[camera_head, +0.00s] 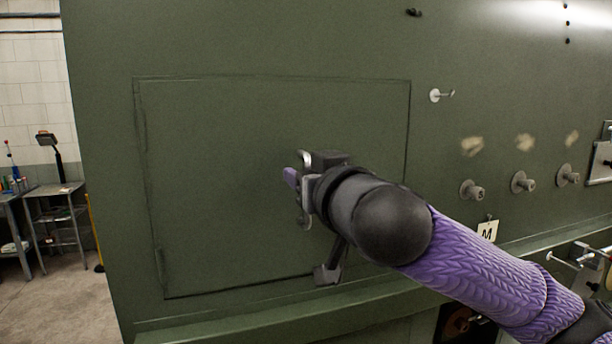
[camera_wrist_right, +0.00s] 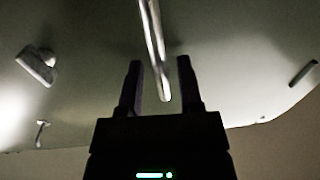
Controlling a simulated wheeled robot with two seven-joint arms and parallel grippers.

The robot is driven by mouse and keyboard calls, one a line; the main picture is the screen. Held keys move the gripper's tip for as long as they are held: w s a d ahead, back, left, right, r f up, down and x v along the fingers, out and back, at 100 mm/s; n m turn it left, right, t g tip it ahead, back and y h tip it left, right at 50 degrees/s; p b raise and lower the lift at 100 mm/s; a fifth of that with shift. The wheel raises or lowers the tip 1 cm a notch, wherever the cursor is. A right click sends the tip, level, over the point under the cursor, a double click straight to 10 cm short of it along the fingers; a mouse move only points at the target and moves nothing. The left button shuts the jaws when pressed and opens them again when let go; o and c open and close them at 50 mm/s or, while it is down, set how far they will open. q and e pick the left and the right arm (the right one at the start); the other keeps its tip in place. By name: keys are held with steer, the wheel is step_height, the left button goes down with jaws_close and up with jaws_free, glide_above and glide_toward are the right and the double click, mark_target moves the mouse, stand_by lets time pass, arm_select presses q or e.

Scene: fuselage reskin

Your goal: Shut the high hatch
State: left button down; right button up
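The high hatch (camera_head: 220,140) is a large green rectangular panel in the green fuselage wall in the head view. A thin dark seam outlines it, and it looks about flush with the skin; a small gap at its right edge cannot be ruled out. My right gripper (camera_head: 297,185) is in front of the hatch's right half and hides part of it. In the wrist view my right gripper (camera_wrist_right: 159,65) has its fingers apart. A shiny metal bar (camera_wrist_right: 154,45) runs down between them, and contact is not clear. My left gripper is out of view.
A white-headed peg (camera_head: 435,95) sticks out right of the hatch. Several round knobs (camera_head: 522,182) and a tag marked M (camera_head: 487,231) are farther right. A ledge (camera_head: 250,318) runs below. A metal side table (camera_head: 55,190) stands far left, with open floor (camera_head: 65,295) before it.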

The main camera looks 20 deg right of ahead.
steer(key=s+b, duration=0.4)
steer(key=s, duration=0.6)
